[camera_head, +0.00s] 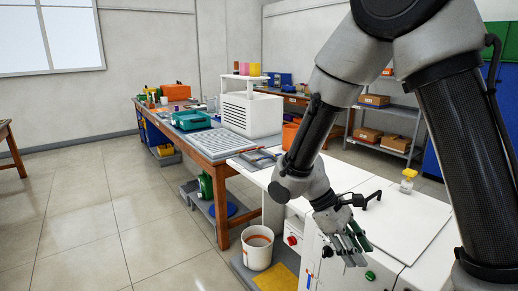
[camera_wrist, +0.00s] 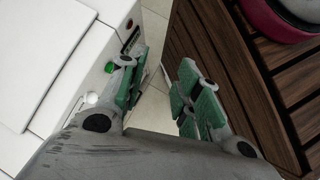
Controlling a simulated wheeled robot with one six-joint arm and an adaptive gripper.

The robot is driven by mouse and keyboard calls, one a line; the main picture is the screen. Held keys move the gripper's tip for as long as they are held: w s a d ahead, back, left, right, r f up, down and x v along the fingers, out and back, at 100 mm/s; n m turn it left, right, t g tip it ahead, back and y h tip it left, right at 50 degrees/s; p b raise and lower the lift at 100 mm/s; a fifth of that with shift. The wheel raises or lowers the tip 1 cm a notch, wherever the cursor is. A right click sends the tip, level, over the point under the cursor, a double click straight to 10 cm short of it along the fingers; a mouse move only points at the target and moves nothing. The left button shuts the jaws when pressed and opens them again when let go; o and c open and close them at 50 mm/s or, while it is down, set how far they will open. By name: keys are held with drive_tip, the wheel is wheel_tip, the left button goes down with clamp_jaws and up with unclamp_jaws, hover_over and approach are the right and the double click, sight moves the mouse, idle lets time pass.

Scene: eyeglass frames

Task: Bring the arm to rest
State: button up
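My gripper (camera_head: 350,245) hangs at the end of my bent arm in the head view, fingers pointing down beside the front of a white cabinet (camera_head: 420,232). In the wrist view my gripper (camera_wrist: 162,78) has its two green-padded fingers spread apart. Only a strip of floor shows between them, and nothing is held. The cabinet's white top and front (camera_wrist: 55,60) are left of the fingers. I cannot make out any eyeglass frames.
A long wooden workbench (camera_head: 219,158) with a teal case (camera_head: 190,120) runs back leftward. A small yellow-topped bottle (camera_head: 408,180) stands on the cabinet. Tiled floor (camera_head: 80,220) is clear at left.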

drive_tip(key=s+d+r+m+t+y, duration=0.3)
drive_tip(key=s+d+r+m+t, duration=0.1)
drive_tip(key=r, duration=0.6)
drive_tip(key=s+d+r+m+t+y, duration=0.3)
drive_tip(key=d+r+m, duration=0.3)
drive_tip(key=d+r, duration=0.3)
drive_tip(key=shift+s+r+t+y, duration=0.4)
drive_tip(key=shift+s+r+t, duration=0.05)
drive_tip(key=shift+s+t, duration=0.15)
drive_tip(key=shift+d, duration=0.1)
